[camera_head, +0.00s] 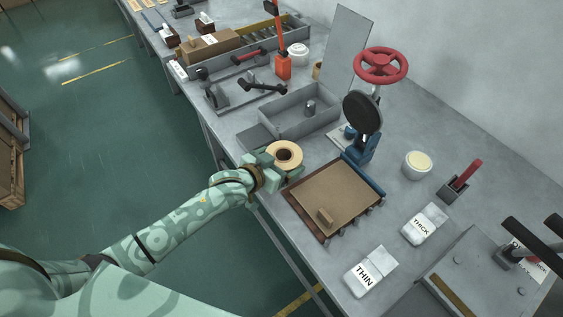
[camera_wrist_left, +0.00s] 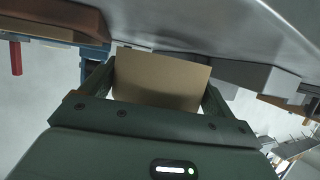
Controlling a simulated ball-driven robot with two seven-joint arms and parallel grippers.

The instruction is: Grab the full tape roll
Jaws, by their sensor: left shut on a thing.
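The tape roll (camera_head: 285,155) is a tan ring with a dark brown centre hole. In the head view it is at my left gripper (camera_head: 277,162), near the front edge of the grey table. In the left wrist view the tan tape roll (camera_wrist_left: 162,78) fills the space between the two dark fingers of my left gripper (camera_wrist_left: 158,88). The gripper is shut on it. I cannot tell whether the roll touches the table. My right gripper is not in view.
A brown board (camera_head: 335,195) with a small block lies right of the roll. A grey bin (camera_head: 300,119) stands behind it, and a press with a red wheel (camera_head: 381,64) stands behind right. White packs marked THIN (camera_head: 370,272) and THICK (camera_head: 424,224) lie further right.

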